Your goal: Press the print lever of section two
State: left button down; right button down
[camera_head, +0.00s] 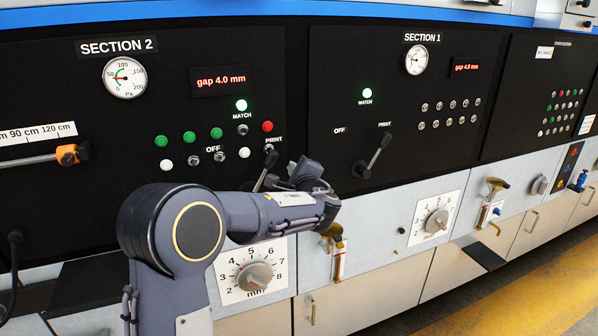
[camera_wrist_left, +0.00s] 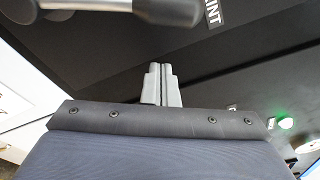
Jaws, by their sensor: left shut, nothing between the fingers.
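The section two print lever (camera_head: 266,170) is a dark handle on the black SECTION 2 panel (camera_head: 60,90). Its upper end leans right, just below the PRINT label; its base is partly hidden by my left arm. My left gripper (camera_head: 300,174) is just right of the lever, its fingertips hard to make out in the head view. In the left wrist view its two grey fingers (camera_wrist_left: 161,84) are shut together and empty. A dark rounded lever part (camera_wrist_left: 168,11) crosses the top of that view, apart from the fingers. My right gripper is not in view.
The SECTION 1 panel (camera_head: 455,75) has a similar lever (camera_head: 374,157) to the right of my gripper. Buttons and switches (camera_head: 189,137) lie left of the section two lever. A dial (camera_head: 255,276) and a brass valve (camera_head: 338,255) are below on the grey ledge.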

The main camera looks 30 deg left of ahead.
pick_arm(q)
jog(key=s, duration=0.1)
jog(key=s+a+r+p, duration=0.1)
jog(key=s+r, duration=0.1)
jog(key=shift+a, duration=0.35)
jog(key=s+a+n+b, duration=0.2)
jog(key=n+b, duration=0.1)
jog(key=b, duration=0.5)
jog(key=s+a+r+n+t+b, duration=0.1)
jog(key=s+a+n+b, duration=0.1)
jog(key=b, duration=0.7)
jog(key=s+a+r+n+b, duration=0.1)
jog(key=s+a+n+b, duration=0.1)
jog(key=s+n+b, duration=0.2)
jog(key=shift+a+n+y+b, duration=0.4)
jog(key=shift+n+b, duration=0.7)
jog(key=shift+b, duration=1.1)
jog(key=shift+s+a+r+n+b, duration=0.1)
jog(key=shift+s+a+n+b, duration=0.25)
jog(key=shift+n+b, duration=0.35)
jog(key=shift+s, duration=0.1)
jog(key=shift+r, duration=0.1)
